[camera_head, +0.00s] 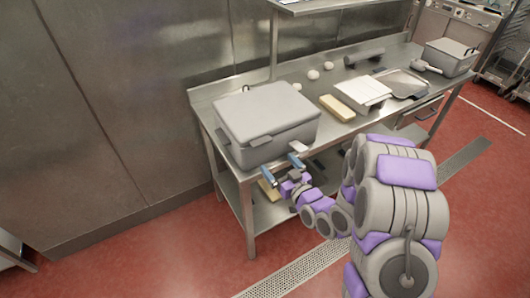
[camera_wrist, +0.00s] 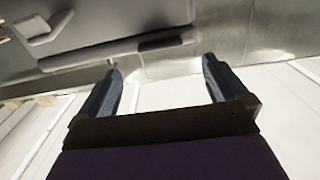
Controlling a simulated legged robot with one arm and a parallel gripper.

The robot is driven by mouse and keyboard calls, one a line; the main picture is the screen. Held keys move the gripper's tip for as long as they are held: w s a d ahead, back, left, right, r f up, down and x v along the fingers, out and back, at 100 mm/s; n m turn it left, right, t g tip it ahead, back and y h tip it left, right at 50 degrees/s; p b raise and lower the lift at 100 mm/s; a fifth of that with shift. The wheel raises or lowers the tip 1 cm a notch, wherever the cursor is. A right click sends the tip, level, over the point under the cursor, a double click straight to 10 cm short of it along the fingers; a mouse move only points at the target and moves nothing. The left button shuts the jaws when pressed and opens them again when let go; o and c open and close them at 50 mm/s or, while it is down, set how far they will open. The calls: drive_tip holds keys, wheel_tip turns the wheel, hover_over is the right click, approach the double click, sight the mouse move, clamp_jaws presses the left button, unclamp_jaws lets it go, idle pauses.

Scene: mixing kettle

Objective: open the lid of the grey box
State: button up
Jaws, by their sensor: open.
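The grey box (camera_head: 265,122) stands on the left end of the steel table, with its lid (camera_head: 265,108) closed on it. A flat handle tab sticks out from the lid's front edge. My gripper (camera_head: 281,171) is at the table's front edge, in front of and slightly below the box, apart from it. In the wrist view, my gripper (camera_wrist: 163,85) is open, with two dark fingers spread and nothing between them. The grey box (camera_wrist: 95,25) fills the upper left of that view, and its dark handle slot lies just beyond the fingertips.
The steel table (camera_head: 215,92) runs to the right along the wall. On it are a yellow block (camera_head: 337,108), a white tray (camera_head: 362,92), several white round items and a second grey box (camera_head: 450,58) at the far end. A shelf hangs above. Red floor is free in front.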

drive_tip(key=b+x, duration=0.1)
drive_tip(key=x, duration=0.2)
drive_tip(key=b+x, duration=0.1)
drive_tip(key=x, duration=0.2)
drive_tip(key=b+x, duration=0.1)
drive_tip(key=x, duration=0.3)
drive_tip(key=shift+r, duration=0.25)
